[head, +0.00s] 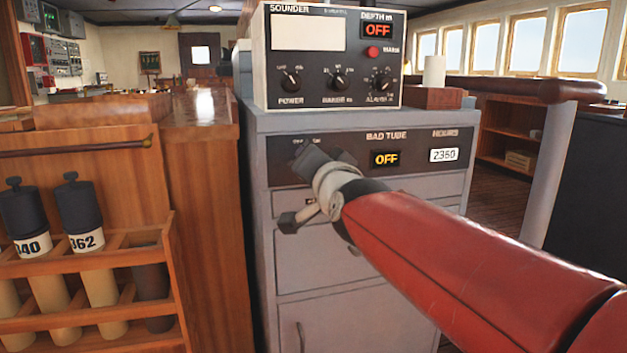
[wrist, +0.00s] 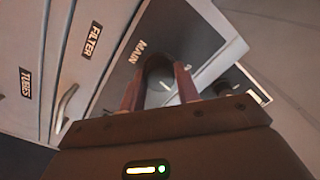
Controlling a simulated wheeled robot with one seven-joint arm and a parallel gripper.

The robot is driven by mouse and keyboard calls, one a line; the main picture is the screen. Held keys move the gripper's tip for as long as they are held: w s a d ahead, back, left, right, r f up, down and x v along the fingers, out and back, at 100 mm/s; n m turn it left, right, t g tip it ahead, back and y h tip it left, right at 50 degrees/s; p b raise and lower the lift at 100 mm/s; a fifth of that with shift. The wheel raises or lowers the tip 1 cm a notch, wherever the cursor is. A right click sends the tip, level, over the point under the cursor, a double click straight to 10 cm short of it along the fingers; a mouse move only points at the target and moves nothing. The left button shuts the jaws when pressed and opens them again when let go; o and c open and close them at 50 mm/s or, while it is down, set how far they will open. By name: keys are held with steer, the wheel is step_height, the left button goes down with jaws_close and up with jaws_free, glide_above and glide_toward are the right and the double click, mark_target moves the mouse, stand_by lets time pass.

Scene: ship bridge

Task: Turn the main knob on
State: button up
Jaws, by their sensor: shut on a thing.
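The main knob (wrist: 158,66) is a dark round knob on the dark panel, with the label MAIN beside it in the wrist view. My gripper (wrist: 160,84) is shut on it, with one reddish finger on either side. In the head view my gripper (head: 308,158) is against the left part of the grey cabinet's dark panel (head: 350,172) and hides the knob. The "BAD TUBE" display (head: 385,159) on that panel reads OFF, and the hours counter (head: 444,155) reads 2360.
A sounder unit (head: 262,60) with several knobs and an OFF depth display stands on the cabinet. Drawers labelled FILTER (wrist: 92,40) and TUBES (wrist: 28,84) are near my gripper. A wooden rack (head: 95,258) of dark-capped cylinders stands left. A grey post (head: 549,170) stands right.

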steer(key=shift+m+b, duration=0.75)
steer(key=shift+m, duration=1.15)
steer(key=o, duration=1)
steer(key=v, duration=0.7)
steer(key=shift+s+d, duration=0.1)
steer(key=shift+s, duration=0.3)
